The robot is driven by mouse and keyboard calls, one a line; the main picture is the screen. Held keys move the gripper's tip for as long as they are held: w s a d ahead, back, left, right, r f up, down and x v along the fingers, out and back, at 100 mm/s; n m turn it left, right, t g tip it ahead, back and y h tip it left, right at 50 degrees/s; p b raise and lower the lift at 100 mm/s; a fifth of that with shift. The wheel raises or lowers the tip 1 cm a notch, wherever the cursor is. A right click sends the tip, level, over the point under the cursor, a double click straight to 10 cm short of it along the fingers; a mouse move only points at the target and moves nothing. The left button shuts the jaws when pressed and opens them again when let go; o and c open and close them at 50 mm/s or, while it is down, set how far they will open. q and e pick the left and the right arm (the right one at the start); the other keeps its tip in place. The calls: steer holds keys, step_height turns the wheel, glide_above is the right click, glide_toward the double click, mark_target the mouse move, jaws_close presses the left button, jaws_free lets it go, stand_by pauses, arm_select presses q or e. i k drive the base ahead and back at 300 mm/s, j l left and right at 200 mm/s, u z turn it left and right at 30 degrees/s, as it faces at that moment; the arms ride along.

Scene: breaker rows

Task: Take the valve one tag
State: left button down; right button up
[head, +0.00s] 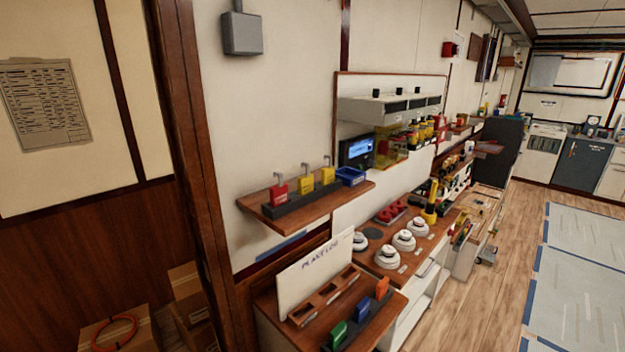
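Neither of my grippers is in view. I cannot read any label that names a valve one tag. On the near low shelf, a dark rack (362,322) holds a green piece (337,334), a blue piece (362,308) and an orange piece (382,287), all upright. They look like tags, but which is which cannot be told.
A "Plant log" board (315,272) leans behind a wooden tray (325,297) on the low shelf. White round detectors (387,256) sit on the bench further back. A wooden post (190,150) and boxes (185,290) are at left. The floor (475,305) at right is open.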

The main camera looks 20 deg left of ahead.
mark_target(305, 182)
steer(key=i+j+z, duration=0.15)
steer(key=j+z, duration=0.2)
steer(key=j, duration=0.5)
steer(key=j+z, duration=0.35)
steer(key=j, duration=0.5)
